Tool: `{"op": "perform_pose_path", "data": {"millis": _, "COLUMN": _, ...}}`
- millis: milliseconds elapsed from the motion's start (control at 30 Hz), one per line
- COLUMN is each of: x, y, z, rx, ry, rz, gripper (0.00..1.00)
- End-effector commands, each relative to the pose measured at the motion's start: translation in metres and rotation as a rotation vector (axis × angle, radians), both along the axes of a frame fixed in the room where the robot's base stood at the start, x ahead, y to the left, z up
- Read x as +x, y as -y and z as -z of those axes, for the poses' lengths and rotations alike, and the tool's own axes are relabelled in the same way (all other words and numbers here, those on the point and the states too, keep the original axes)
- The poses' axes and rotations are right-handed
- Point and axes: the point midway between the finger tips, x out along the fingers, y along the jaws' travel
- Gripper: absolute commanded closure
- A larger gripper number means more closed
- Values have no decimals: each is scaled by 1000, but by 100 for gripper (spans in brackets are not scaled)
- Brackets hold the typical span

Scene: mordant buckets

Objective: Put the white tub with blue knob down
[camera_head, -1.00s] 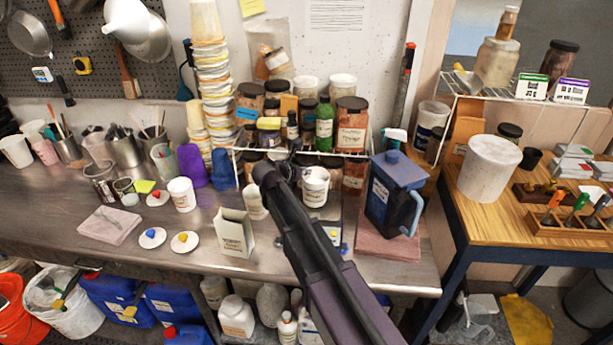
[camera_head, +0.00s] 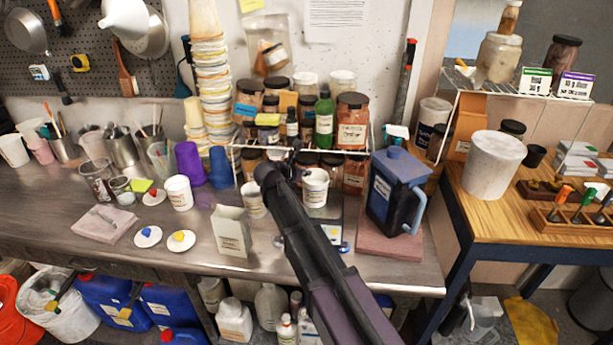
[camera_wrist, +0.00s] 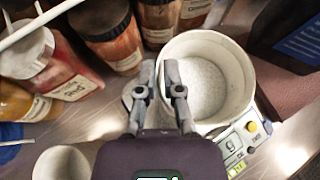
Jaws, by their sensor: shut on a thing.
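My gripper (camera_wrist: 159,75) is shut on the rim of a white tub (camera_wrist: 238,62), one finger inside the wall and one outside. The tub is open, upright and holds pale powder. It also shows in the head view (camera_head: 315,190), partly behind my arm. No knob shows on it. A white lid with a blue knob (camera_head: 148,236) lies apart on the bench at the left. The tub is over or on a scale with a yellow button (camera_wrist: 243,140); I cannot tell whether it touches.
Another white tub (camera_head: 253,200) stands left of the held one, beside a paper carton (camera_head: 231,232). A jar rack (camera_head: 352,152) is close behind. A blue jug (camera_head: 391,190) stands to the right on a pinkish slab.

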Motion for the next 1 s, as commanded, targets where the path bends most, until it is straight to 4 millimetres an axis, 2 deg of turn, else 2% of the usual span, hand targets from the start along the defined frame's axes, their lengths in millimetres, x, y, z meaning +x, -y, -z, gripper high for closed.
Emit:
{"op": "perform_pose_path", "data": {"millis": 267, "x": 0, "y": 0, "z": 0, "rx": 0, "ry": 0, "rz": 0, "gripper": 100}}
{"op": "perform_pose_path", "data": {"millis": 400, "x": 0, "y": 0, "z": 0, "rx": 1, "ry": -1, "rz": 0, "gripper": 58}}
{"op": "perform_pose_path", "data": {"millis": 433, "x": 0, "y": 0, "z": 0, "rx": 1, "ry": -1, "rz": 0, "gripper": 57}}
{"op": "perform_pose_path", "data": {"millis": 1000, "x": -6, "y": -4, "z": -5, "rx": 1, "ry": -1, "rz": -1, "gripper": 57}}
